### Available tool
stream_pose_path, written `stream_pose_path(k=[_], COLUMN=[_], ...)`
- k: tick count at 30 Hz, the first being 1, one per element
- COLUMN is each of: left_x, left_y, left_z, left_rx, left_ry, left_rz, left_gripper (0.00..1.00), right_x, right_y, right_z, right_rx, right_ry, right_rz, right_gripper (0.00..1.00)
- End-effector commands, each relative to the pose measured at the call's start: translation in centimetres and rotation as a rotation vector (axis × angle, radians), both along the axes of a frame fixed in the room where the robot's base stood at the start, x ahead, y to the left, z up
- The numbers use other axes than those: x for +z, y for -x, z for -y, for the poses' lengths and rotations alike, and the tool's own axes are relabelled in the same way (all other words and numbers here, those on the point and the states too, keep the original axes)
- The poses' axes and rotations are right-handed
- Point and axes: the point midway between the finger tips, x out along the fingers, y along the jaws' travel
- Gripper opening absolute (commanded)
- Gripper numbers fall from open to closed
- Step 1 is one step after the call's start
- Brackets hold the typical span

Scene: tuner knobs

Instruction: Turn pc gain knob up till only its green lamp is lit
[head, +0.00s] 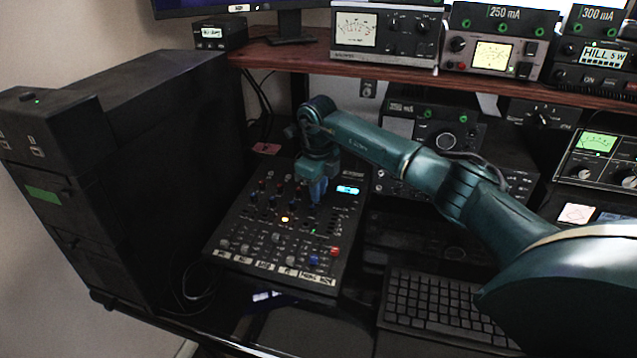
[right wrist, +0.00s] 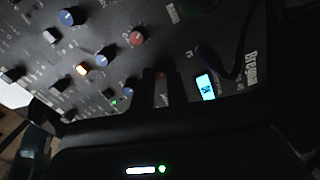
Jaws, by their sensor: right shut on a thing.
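The mixer (head: 240,232) lies flat on the desk, with rows of knobs and a strip of white labels along its front edge. My right gripper (head: 316,198) points down at its upper part, above the column that rises from the PC label (head: 288,271). In the right wrist view its dark fingers (right wrist: 161,88) are shut on a reddish knob, the pc gain knob, which they mostly hide. An amber light (head: 284,218) is lit on the mixer; it also shows in the wrist view (right wrist: 82,70). A small green light (right wrist: 113,102) glows nearby. My left gripper is out of view.
The mixer's small blue display (head: 348,190) is lit beside my gripper. A keyboard (head: 435,305) lies to the right. A dark computer tower (head: 150,150) stands at the left. A wooden shelf (head: 400,70) with meters and radios runs across the back.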

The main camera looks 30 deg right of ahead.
Motion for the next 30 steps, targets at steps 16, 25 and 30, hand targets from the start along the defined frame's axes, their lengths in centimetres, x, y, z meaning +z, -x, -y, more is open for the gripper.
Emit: stream_pose_path(k=[16,25,30], left_x=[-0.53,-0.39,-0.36], left_y=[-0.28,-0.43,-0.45], left_z=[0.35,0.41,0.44], left_rx=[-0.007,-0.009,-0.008], left_ry=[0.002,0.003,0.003], left_rz=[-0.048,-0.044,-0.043], left_gripper=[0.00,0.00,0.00], right_x=[0.08,0.04,0.05], right_y=[-0.03,-0.04,-0.05], right_z=[-0.04,-0.03,-0.03], right_rx=[-0.255,-0.271,-0.271], right_ry=[-0.018,-0.018,-0.018], right_rz=[0.021,0.022,0.022], right_gripper=[0.00,0.00,0.00])
